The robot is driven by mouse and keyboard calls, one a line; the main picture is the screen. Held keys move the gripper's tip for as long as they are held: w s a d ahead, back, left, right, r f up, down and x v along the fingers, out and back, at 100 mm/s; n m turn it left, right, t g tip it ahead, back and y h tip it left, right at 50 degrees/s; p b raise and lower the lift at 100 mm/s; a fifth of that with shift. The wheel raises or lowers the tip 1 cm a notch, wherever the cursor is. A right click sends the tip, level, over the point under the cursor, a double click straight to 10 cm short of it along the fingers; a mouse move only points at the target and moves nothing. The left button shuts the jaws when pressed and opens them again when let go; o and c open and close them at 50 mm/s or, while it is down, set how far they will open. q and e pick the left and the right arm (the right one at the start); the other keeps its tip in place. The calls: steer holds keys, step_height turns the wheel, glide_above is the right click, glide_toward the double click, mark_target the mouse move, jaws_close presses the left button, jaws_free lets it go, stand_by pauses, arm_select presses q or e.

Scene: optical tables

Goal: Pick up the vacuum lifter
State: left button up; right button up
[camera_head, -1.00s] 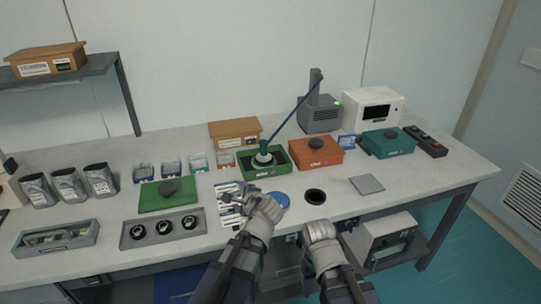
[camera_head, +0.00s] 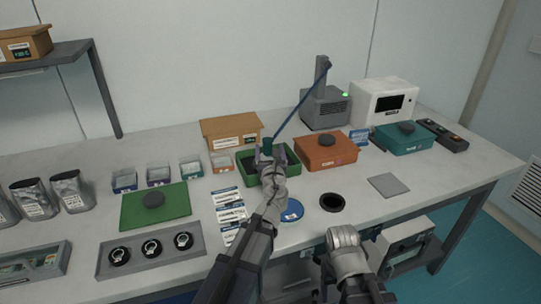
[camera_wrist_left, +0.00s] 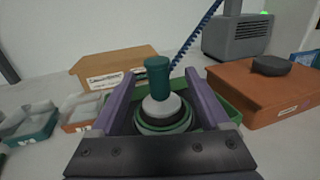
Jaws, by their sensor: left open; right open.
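The vacuum lifter (camera_wrist_left: 158,78) has a green upright handle on a pale, round base with green rings. It stands in the open green box (camera_head: 292,158), and a blue coiled hose (camera_head: 298,108) runs near its top up to the grey unit. In the head view my left gripper and hand mostly hide it, with only its green top (camera_head: 267,146) showing. My left gripper (camera_wrist_left: 158,85) is open, its two purple fingers on either side of the lifter, not visibly clamped on it. My right gripper (camera_head: 342,236) is low over the table's front edge, away from the lifter.
An orange box (camera_head: 325,152) stands right of the green box, and a cardboard box (camera_head: 230,128) behind it. A grey hose unit (camera_head: 326,108) stands at the back.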

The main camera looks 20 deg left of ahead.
arm_select(q)
steer(key=shift+x, duration=3.95)
steer(key=shift+s+a+r, duration=0.1)
steer(key=shift+r, duration=0.05)
jaws_close()
